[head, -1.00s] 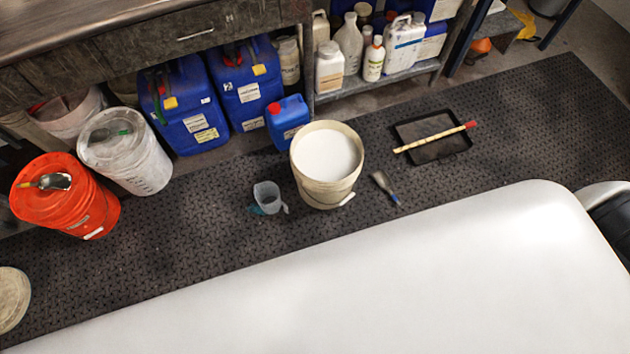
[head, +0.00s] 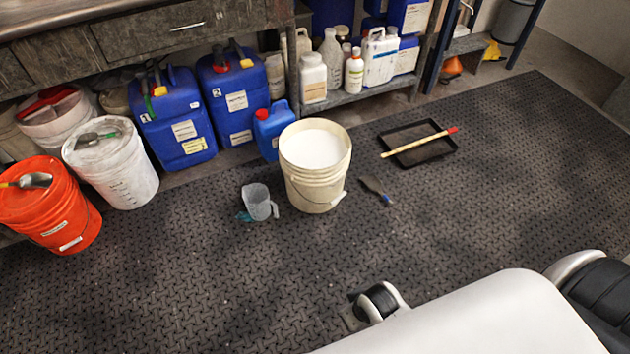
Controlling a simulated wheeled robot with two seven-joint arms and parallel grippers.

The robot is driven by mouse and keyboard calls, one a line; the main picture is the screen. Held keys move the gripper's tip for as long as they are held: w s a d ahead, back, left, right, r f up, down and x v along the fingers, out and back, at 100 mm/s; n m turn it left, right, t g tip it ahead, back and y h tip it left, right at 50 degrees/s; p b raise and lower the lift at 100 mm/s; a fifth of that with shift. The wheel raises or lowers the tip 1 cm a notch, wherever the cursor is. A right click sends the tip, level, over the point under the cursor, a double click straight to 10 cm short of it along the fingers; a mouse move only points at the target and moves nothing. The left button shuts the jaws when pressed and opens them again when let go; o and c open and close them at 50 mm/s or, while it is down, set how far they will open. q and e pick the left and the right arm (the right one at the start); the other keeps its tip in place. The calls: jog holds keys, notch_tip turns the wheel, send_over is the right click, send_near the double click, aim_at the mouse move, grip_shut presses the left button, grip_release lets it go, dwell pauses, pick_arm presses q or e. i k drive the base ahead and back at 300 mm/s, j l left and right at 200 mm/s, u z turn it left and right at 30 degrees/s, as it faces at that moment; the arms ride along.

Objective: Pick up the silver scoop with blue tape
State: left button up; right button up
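A small grey tool (head: 376,188) with blue on its handle end lies on the black mat, just right of the cream bucket (head: 316,175) of white material. It looks like the blue-taped scoop, but it is too small to be sure. A silver scoop with a yellow handle mark (head: 33,180) lies on the orange bucket (head: 48,215) at the far left. A scoop with a green handle (head: 95,136) lies on the white bucket (head: 115,170). Neither of my grippers shows in the head view.
A clear jug (head: 258,202) stands left of the cream bucket, with something teal beside it. A black tray (head: 425,155) with a red-ended stick (head: 405,147) across it lies to the right. Blue jugs (head: 175,115) line the workbench. The front mat is mostly clear.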

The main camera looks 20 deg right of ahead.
aim_at(371, 181)
jog(key=z, duration=1.25)
jog(key=i+l+u, duration=0.15)
jog(key=i, duration=0.15)
jog(key=i+l+u, duration=0.1)
jog(key=i, duration=0.15)
